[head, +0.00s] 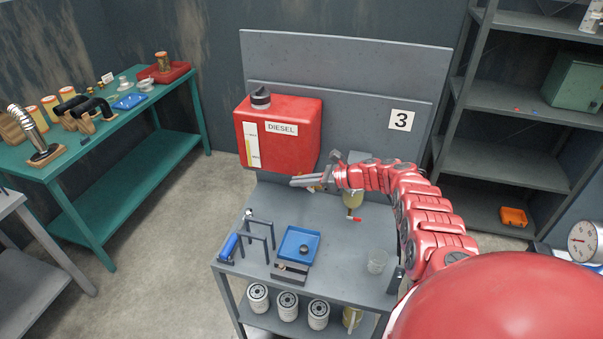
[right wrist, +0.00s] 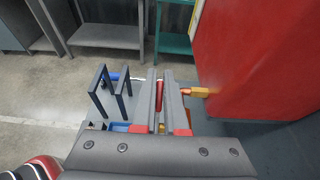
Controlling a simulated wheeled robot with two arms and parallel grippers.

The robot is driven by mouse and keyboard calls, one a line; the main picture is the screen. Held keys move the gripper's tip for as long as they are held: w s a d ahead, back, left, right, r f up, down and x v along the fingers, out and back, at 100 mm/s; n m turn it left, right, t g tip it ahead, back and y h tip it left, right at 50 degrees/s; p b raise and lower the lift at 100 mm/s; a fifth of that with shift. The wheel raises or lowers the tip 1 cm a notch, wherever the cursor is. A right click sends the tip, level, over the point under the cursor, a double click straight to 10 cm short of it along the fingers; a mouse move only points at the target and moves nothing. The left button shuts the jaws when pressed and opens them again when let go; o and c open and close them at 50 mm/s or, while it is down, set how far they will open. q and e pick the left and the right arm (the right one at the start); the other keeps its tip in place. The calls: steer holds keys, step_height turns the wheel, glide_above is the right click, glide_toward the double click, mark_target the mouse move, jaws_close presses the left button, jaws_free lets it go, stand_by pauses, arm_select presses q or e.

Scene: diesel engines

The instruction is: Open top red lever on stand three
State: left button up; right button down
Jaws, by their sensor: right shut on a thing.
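Stand three (head: 345,265) is a grey bench with a back panel bearing a "3" sign (head: 401,120). A red DIESEL tank (head: 290,150) is mounted on it. My right gripper (head: 293,182) is just below the tank's lower right corner. In the right wrist view its two grey fingers (right wrist: 159,76) are shut on the red lever (right wrist: 160,93), beside a brass fitting (right wrist: 200,92) coming from the tank. The fingers hide most of the lever. Below the arm hangs a yellowish filter bowl (head: 353,199) with a small red lever (head: 354,219) at its bottom. My left gripper is out of view.
On the bench stand a blue tray (head: 299,246), a dark frame (head: 258,237) and a clear beaker (head: 376,262). A green table (head: 120,190) is at left, grey shelving (head: 510,150) at right.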

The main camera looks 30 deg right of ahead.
steer(key=shift+w+a+g+h, duration=0.2)
steer(key=shift+a+g+h, duration=0.1)
steer(key=shift+g, duration=0.1)
steer(key=shift+w+f+g+h+b, duration=0.1)
steer(key=shift+f+g+h+b, duration=0.55)
steer(key=shift+g+h, duration=0.4)
steer(key=shift+w+f+g+h+b, duration=0.1)
steer(key=shift+f+g+h+b, duration=0.55)
steer(key=shift+g+h, duration=0.35)
steer(key=shift+s+f+g, duration=0.1)
steer(key=shift+f+g, duration=0.05)
steer(key=shift+g, duration=0.1)
steer(key=c, duration=1)
jaws_free()
steer(key=shift+o, duration=0.2)
